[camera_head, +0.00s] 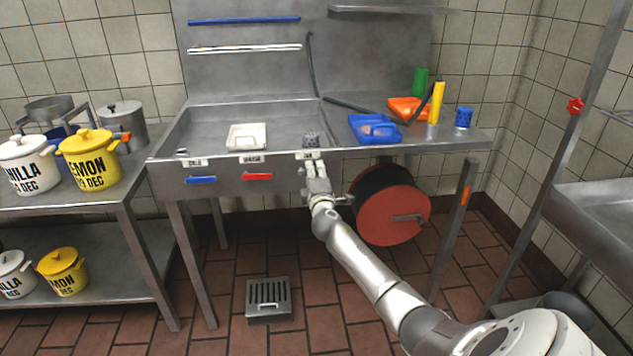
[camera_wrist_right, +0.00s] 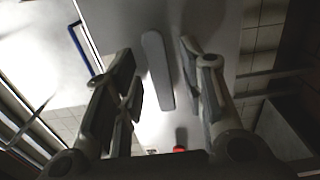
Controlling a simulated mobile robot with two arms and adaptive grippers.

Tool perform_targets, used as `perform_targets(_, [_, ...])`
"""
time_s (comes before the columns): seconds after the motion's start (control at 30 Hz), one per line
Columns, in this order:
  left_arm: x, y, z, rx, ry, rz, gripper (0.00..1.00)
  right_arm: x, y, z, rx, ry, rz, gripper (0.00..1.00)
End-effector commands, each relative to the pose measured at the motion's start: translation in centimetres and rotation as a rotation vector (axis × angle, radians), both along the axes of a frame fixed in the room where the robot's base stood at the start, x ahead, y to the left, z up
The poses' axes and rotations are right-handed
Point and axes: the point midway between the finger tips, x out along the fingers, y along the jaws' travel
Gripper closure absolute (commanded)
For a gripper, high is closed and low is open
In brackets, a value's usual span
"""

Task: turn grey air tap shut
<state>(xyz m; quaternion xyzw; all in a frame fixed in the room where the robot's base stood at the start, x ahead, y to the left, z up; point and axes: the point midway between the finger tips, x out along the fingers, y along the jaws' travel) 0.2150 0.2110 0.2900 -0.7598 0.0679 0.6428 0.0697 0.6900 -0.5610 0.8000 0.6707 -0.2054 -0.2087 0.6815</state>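The grey air tap (camera_wrist_right: 157,72) shows in the right wrist view as a long pale-grey lever between the two fingers of my right gripper (camera_wrist_right: 158,88). The right finger is close beside the lever and the left finger stands apart from it; I cannot tell whether either touches. In the head view my right gripper (camera_head: 314,174) is at the sink unit's front panel, under the rightmost label, and hides the grey tap there. A blue lever (camera_head: 201,180) and a red lever (camera_head: 257,176) lie level on the same panel to the left. My left gripper is out of view.
A red hose reel (camera_head: 393,214) hangs under the counter just right of my right gripper. A blue tray (camera_head: 374,128) and an orange tray (camera_head: 406,107) are on the counter (camera_head: 470,138). A floor drain box (camera_head: 268,299) stands below. A shelf with labelled pots is at left.

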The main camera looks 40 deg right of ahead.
Motion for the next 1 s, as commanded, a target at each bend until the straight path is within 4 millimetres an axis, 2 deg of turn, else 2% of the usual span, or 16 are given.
perform_targets(0.17, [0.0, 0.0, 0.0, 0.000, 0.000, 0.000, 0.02, -1.3, 0.9, -0.1, 0.000, 0.000, 0.002, 0.62])
perform_targets(0.7, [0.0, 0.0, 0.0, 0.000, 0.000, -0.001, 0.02, -8.5, 5.8, -0.2, 0.000, 0.002, 0.003, 0.62])
perform_targets(1.0, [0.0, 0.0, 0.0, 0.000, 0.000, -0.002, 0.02, -9.8, 6.6, 0.0, 0.000, 0.001, 0.000, 0.62])
